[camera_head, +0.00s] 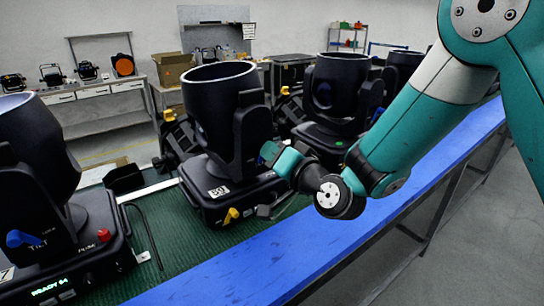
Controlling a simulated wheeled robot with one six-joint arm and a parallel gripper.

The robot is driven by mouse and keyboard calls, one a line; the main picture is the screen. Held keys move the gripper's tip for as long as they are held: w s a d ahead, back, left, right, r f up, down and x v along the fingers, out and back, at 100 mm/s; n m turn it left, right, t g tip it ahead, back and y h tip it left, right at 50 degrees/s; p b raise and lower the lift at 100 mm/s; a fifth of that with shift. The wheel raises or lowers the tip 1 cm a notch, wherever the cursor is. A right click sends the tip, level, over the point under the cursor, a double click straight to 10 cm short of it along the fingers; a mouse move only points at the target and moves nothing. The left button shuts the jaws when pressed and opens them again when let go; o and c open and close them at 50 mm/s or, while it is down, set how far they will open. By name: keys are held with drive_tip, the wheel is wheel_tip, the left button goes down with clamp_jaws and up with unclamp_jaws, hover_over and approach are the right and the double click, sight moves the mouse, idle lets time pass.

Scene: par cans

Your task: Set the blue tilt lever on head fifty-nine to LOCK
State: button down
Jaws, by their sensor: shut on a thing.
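Head fifty-nine (219,83) is the black moving head in the middle, with a white "59" label on its base. It stands upright on the green bench top. My gripper (263,158) is at the right side of its yoke, partly hidden by my own teal wrist. It is shut at the place of the blue tilt lever. The lever itself and its marks are hidden behind the gripper and wrist, so I cannot tell its position. A yellow lever (232,215) on the front of the base is in plain view, below and left of my gripper.
Another head (35,150) stands at the left, with its own blue TILT lever (22,238) and a red PAN lever (104,235). More black heads (335,95) stand behind to the right. A blue bench edge (255,268) runs along the front, with open floor beyond it.

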drive_tip(key=shift+w+d+m, duration=0.1)
drive_tip(key=shift+d+m, duration=0.05)
drive_tip(key=shift+m, duration=0.35)
drive_tip(key=c, duration=1.1)
unclamp_jaws()
drive_tip(key=shift+o, duration=0.2)
drive_tip(key=b+v, duration=1.7)
drive_tip(key=b, duration=0.2)
drive_tip(key=shift+d, duration=0.1)
